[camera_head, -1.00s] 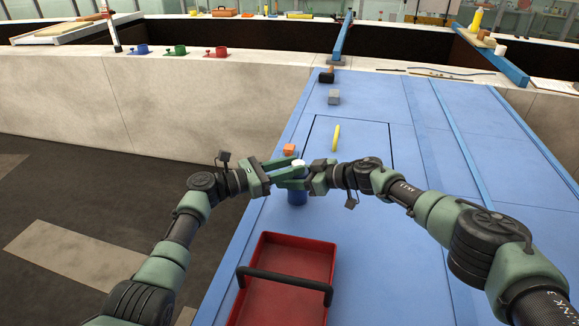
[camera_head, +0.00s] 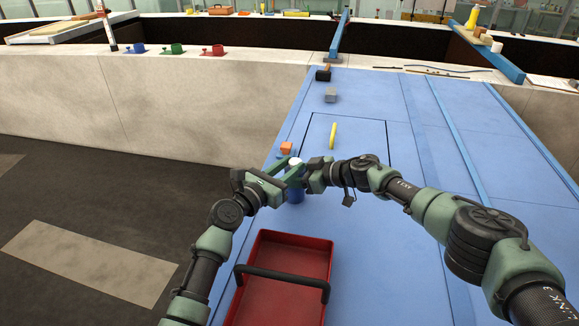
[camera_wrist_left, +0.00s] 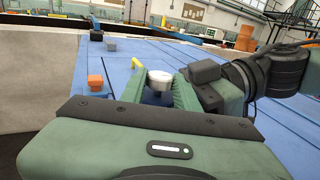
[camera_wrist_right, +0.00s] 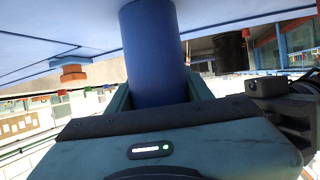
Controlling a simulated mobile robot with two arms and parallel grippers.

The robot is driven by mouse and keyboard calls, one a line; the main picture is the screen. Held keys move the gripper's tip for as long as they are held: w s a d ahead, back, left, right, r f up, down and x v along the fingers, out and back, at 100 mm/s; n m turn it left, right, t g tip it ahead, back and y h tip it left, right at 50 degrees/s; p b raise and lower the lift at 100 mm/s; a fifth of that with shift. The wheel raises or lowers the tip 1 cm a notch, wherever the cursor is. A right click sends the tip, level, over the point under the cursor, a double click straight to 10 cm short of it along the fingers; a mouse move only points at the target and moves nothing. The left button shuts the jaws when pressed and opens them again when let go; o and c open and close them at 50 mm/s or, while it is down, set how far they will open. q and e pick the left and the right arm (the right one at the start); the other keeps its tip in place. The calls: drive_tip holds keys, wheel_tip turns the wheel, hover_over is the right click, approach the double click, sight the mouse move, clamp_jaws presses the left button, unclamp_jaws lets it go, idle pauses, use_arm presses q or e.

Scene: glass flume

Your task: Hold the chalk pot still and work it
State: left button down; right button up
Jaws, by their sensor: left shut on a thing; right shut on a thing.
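The chalk pot (camera_head: 296,196) is a blue cylinder with a white top (camera_head: 296,161), upright on the blue surface. My left gripper (camera_head: 284,171) is shut on it from the left, near the top. In the left wrist view the white top (camera_wrist_left: 159,79) shows between the left fingers (camera_wrist_left: 157,93), with blue below. My right gripper (camera_head: 303,175) is shut on the pot from the right. In the right wrist view, which is upside down, the blue body (camera_wrist_right: 153,55) fills the space between the right fingers (camera_wrist_right: 158,88). The fingers hide part of the pot.
A red tray (camera_head: 325,262) with a dark handle lies just in front. An orange block (camera_head: 286,147), a yellow stick (camera_head: 333,136), a grey block (camera_head: 331,95) and a dark block (camera_head: 323,75) lie behind. The blue surface to the right is mostly clear.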

use_arm(q)
drive_tip(key=shift+a+f, duration=0.1)
drive_tip(key=shift+f, duration=0.1)
drive_tip(key=c, duration=1)
unclamp_jaws()
drive_tip(key=shift+c, duration=0.2)
drive_tip(key=v, duration=1.2)
drive_tip(key=shift+r, duration=0.1)
